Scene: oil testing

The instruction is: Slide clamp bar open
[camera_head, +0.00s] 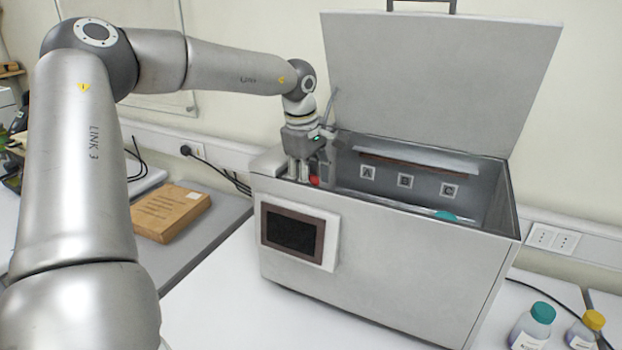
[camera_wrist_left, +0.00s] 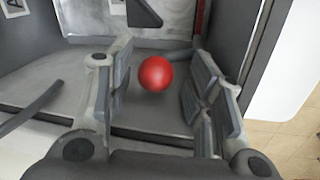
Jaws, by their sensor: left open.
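A red ball knob (camera_head: 315,181) shows at the left end of the open metal testing machine (camera_head: 390,250). In the left wrist view the red knob (camera_wrist_left: 155,73) sits between the fingers, with a thin grey rod running from it to the right. I take it for the clamp bar's handle. My left gripper (camera_head: 305,172) points down at the machine's left end. In the wrist view my left gripper (camera_wrist_left: 158,95) is open, its fingers on either side of the knob with gaps. The rest of the clamp bar is hard to make out. My right gripper is not in view.
The machine's lid (camera_head: 440,75) stands raised behind. Inside are markers A, B and C (camera_head: 449,190) and a teal cap (camera_head: 446,215). Bottles (camera_head: 533,325) stand at the lower right. A cardboard box (camera_head: 171,212) lies at the left. White table in front is clear.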

